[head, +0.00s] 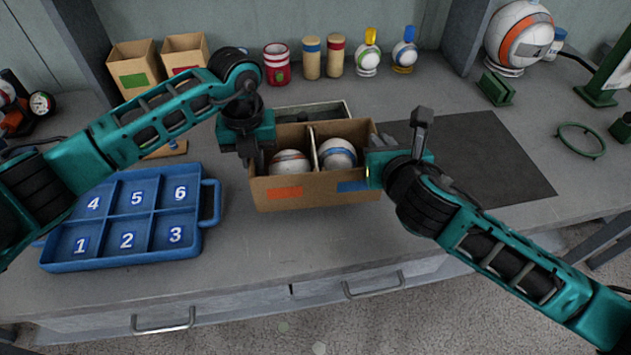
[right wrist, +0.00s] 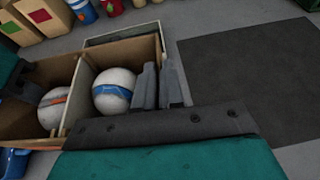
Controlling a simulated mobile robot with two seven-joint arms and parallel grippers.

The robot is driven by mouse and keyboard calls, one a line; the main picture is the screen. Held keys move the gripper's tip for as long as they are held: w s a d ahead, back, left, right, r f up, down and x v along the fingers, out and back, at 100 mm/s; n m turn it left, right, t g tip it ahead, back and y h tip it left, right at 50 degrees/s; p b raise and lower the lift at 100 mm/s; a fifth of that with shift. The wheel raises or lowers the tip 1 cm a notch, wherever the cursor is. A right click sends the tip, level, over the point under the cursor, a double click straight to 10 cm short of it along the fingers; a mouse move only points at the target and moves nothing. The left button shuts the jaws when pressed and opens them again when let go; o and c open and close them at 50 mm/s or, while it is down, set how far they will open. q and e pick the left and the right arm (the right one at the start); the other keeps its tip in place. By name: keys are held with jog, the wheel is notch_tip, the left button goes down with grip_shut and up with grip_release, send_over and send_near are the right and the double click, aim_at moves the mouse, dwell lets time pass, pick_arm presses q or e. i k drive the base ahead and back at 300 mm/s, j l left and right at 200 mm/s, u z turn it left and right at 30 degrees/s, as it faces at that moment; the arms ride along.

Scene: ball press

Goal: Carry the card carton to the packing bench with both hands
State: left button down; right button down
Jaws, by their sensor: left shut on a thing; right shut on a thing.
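The card carton (head: 311,196) is an open brown box with a divider, an orange label and a blue label on its front. A white ball with an orange band (head: 290,163) sits in its left compartment and a white ball with a blue band (head: 337,154) in its right. My left gripper (head: 254,165) is shut on the carton's left wall. My right gripper (head: 374,172) is shut on its right wall; in the right wrist view its fingers (right wrist: 158,86) straddle that wall. I cannot tell whether the carton touches the bench.
A grey tray (head: 320,108) lies behind the carton. A blue numbered tray (head: 128,262) is at left. A dark mat (head: 480,160) lies clear at right. Small cartons (head: 135,72), a striped can (head: 277,62) and small figures (head: 404,52) line the back.

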aim_at(456, 158)
jog(key=i+l, duration=0.1)
jog(key=l, duration=0.35)
jog(key=i+l, duration=0.1)
jog(key=l, duration=0.35)
jog(key=i+l+u, duration=0.1)
jog(key=l, duration=0.85)
jog(key=i, duration=0.05)
